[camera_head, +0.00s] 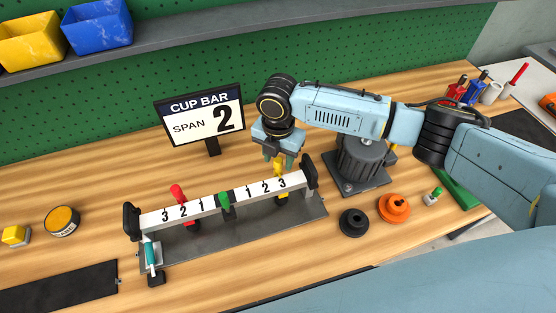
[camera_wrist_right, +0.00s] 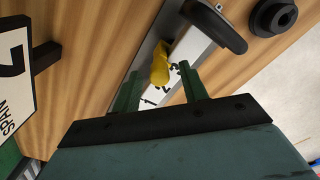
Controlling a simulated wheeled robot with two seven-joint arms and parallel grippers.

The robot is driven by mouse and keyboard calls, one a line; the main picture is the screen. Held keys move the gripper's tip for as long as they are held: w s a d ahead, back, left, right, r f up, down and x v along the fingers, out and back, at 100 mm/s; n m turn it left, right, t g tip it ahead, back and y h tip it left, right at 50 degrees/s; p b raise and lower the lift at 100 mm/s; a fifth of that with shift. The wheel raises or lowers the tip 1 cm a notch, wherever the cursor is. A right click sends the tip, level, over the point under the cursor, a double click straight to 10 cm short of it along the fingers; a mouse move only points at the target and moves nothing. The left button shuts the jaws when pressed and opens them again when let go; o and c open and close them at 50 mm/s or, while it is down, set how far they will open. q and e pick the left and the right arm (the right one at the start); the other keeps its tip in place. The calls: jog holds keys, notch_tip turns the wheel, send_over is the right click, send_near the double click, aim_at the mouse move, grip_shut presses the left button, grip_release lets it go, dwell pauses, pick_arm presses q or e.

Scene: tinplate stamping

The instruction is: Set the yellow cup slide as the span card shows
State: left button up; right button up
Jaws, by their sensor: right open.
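The span card (camera_head: 200,114) reads "CUP BAR SPAN 2" and stands behind the bar. The white cup bar (camera_head: 235,197) is marked 3 2 1 on the left and 1 2 3 on the right, with a green piece (camera_head: 225,203) at its middle. The red slide (camera_head: 178,193) is near the left 2. The yellow cup slide (camera_head: 281,188) appears near the right 3, its top partly hidden by my gripper. My right gripper (camera_head: 279,161) is open just above it. In the right wrist view the yellow slide (camera_wrist_right: 160,65) shows between and beyond the open fingers (camera_wrist_right: 159,86). My left gripper is not in view.
Dark end knobs (camera_head: 131,221) and a teal lever (camera_head: 150,256) are at the bar's ends. A black round part (camera_head: 353,222) and an orange one (camera_head: 394,207) lie to the right. A yellow tin (camera_head: 62,220) is at far left.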

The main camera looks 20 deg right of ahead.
jog(key=shift+f, duration=1.1)
grip_shut()
jog(key=shift+a, duration=0.15)
